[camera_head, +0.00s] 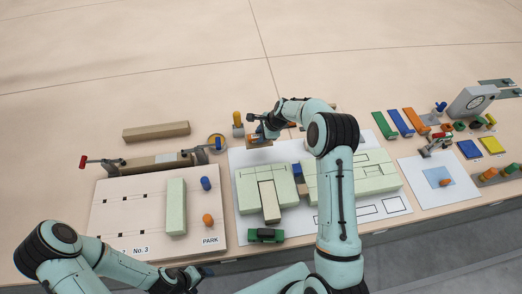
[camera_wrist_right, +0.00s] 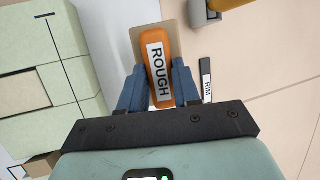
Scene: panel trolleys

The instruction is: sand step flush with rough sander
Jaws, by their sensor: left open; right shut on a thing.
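The rough sander (camera_wrist_right: 159,65) is an orange block labelled ROUGH on a tan pad. In the right wrist view it sits between the blue fingers of my right gripper (camera_wrist_right: 158,88), which is shut on it. In the head view my right gripper (camera_head: 263,132) is behind the pale green panel blocks (camera_head: 248,187), with the sander partly hidden beneath it. A tan strip (camera_head: 269,202) lies between green pieces of the left block; its step height is hard to tell. My left gripper (camera_head: 182,279) is open and empty at the front edge, left of centre.
A white board marked PARK (camera_head: 140,220) carries a loose green bar (camera_head: 176,206) and orange and blue knobs. A green tool (camera_head: 265,235) lies in front of the blocks. A clamp bar (camera_head: 150,163) stands behind the board.

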